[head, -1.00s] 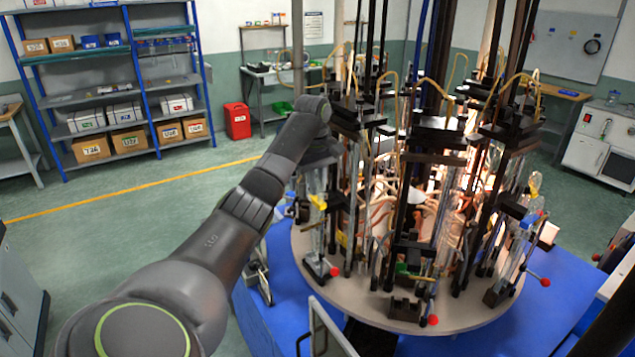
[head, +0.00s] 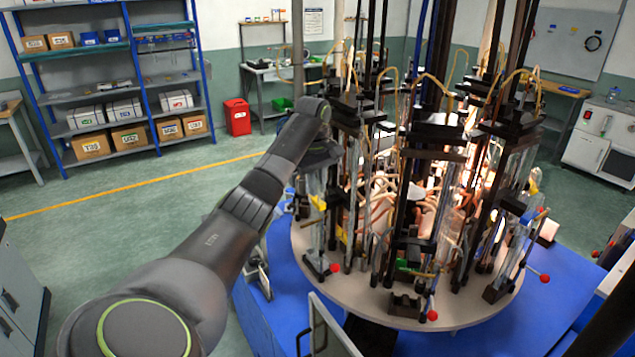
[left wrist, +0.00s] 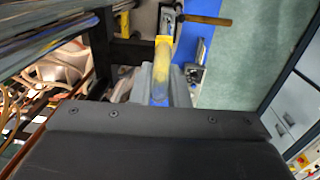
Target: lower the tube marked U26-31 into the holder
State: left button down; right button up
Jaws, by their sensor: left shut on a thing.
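My left gripper (left wrist: 160,88) is shut on a narrow, partly yellow tube (left wrist: 161,72), whose lower end looks blue in the left wrist view. No marking is readable on it. In the head view, my left gripper (head: 306,198) is at the left side of the round rig, largely merged with dark parts. I cannot tell whether the tube touches the holder there. My right gripper is not in view.
The round plate (head: 350,300) carries several black stations with clear tubes, yellow hoses and glowing parts. They crowd the space right of my left gripper. A blue base (head: 545,300) lies under the plate. The green floor (head: 120,235) at left is open. Shelving (head: 45,90) stands behind.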

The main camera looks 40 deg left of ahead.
pick_arm(q)
jog(key=shift+f, duration=0.2)
jog(key=c, duration=1.3)
grip_release()
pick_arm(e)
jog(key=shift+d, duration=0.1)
